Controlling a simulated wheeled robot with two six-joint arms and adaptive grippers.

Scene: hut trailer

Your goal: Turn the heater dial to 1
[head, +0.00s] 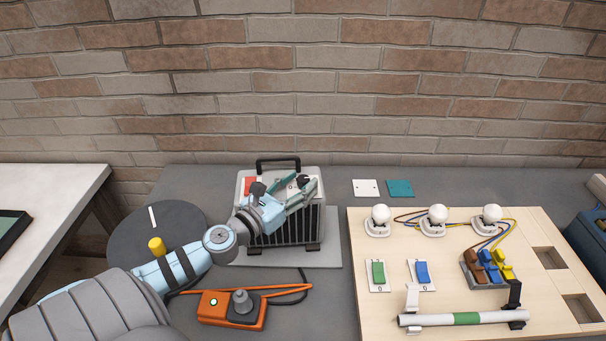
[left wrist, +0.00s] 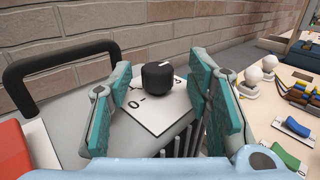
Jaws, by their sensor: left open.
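The heater (head: 246,236) is a light grey box with a dark grille and a black handle, standing at the back middle of the bench. Its black round dial (head: 303,181) sits on a white plate (left wrist: 146,118) on the top, and the dial also shows in the left wrist view (left wrist: 158,78). A white line on the dial points away toward the upper right in that view. A 0 is readable on the plate at the near left; other marks are partly hidden. My left gripper (head: 298,190) is open, its teal-padded fingers on either side of the dial with visible gaps.
A red part (left wrist: 16,150) and the handle (left wrist: 58,75) stand left of the dial. A wooden board (head: 400,240) with bulbs and switches is to the right. A brick wall is behind.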

